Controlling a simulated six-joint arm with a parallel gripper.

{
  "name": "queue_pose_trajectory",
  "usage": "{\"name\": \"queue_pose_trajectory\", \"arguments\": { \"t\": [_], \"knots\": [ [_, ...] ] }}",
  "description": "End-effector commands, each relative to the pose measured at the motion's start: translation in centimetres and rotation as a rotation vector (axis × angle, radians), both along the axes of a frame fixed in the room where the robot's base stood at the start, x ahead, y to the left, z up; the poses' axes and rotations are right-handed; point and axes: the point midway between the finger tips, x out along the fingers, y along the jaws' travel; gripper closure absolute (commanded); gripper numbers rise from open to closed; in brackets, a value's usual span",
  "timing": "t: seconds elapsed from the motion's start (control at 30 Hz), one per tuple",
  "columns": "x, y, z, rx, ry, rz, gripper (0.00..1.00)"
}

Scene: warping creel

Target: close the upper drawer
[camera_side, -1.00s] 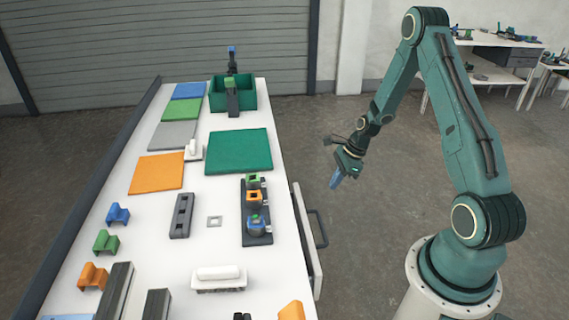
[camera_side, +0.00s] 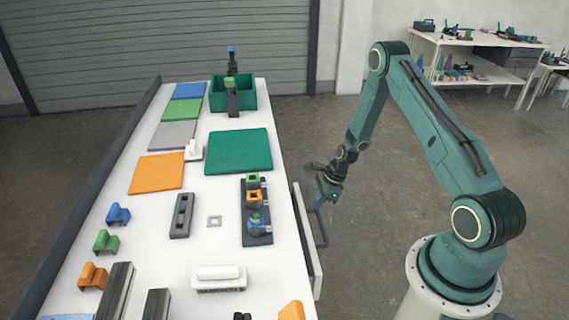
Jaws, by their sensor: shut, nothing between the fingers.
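The upper drawer (camera_side: 306,243) shows at the right side of the white table, its pale front standing a little out from the table edge. Its dark bar handle (camera_side: 323,228) sticks out to the right. My gripper (camera_side: 319,204) is shut and empty, pointing down just to the right of the drawer front, by the far end of the handle. I cannot tell whether the fingertips touch the handle. The inside of the drawer is mostly hidden.
The white table (camera_side: 225,180) carries a green mat (camera_side: 239,151), a dark rack with colored parts (camera_side: 256,212), a green bin (camera_side: 247,91) and several clips and blocks. Open floor lies right of the drawer, up to my base.

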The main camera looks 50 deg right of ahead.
Motion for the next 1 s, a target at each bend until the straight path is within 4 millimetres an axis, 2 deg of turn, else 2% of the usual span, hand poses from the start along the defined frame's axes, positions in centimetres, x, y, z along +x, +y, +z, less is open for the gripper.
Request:
{"name": "queue_pose_trajectory", "arguments": {
  "t": [0.27,0.77,1.0],
  "knots": [
    [1.6,1.6,0.0,-0.001,0.001,0.000,1.00],
    [1.9,1.9,0.0,-0.001,0.001,0.000,1.00],
    [3.9,3.9,0.0,-0.001,0.001,0.003,1.00]
  ]
}}
